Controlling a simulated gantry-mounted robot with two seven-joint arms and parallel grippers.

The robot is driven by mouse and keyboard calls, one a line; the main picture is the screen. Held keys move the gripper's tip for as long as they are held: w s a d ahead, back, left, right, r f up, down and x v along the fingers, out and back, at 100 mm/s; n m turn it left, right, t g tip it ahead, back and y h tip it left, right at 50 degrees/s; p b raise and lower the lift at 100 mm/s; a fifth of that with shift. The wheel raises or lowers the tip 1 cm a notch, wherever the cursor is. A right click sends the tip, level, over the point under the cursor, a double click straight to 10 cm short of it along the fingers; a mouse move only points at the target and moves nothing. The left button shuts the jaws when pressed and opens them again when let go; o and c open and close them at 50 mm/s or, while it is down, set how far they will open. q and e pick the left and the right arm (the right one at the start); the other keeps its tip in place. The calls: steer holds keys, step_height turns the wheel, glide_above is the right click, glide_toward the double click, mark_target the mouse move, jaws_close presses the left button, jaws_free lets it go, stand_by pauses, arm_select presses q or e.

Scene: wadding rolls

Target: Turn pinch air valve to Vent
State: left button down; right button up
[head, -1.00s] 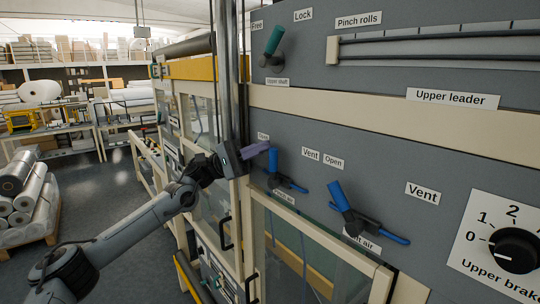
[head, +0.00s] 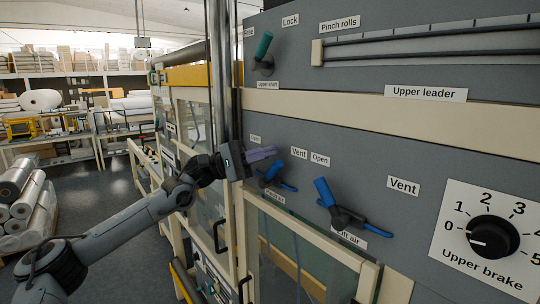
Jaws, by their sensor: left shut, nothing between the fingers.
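The pinch air valve (head: 271,171) has a blue handle on the grey panel, left of centre. Its handle leans up and to the right, towards the Vent label (head: 299,153); the Open label (head: 256,139) is up and to its left. The label below it is partly covered by the valve. My left gripper (head: 275,152) has purple fingers, shut and empty. The fingertips are just above the upper end of the blue handle; I cannot tell whether they touch it. My right gripper is not in view.
A second blue-handled valve (head: 325,192) stands to the right, its handle leaning left. A green-handled lever (head: 263,46) is above, and the Upper brake knob (head: 493,237) is at right. A vertical metal post (head: 220,80) rises behind my left wrist. Glazed frames lie below.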

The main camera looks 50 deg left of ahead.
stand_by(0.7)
arm_select(q)
steer(key=s+a+r, duration=0.5)
steer(key=a, duration=0.1)
steer(key=shift+s+r, duration=0.2)
steer(key=shift+s, duration=0.2)
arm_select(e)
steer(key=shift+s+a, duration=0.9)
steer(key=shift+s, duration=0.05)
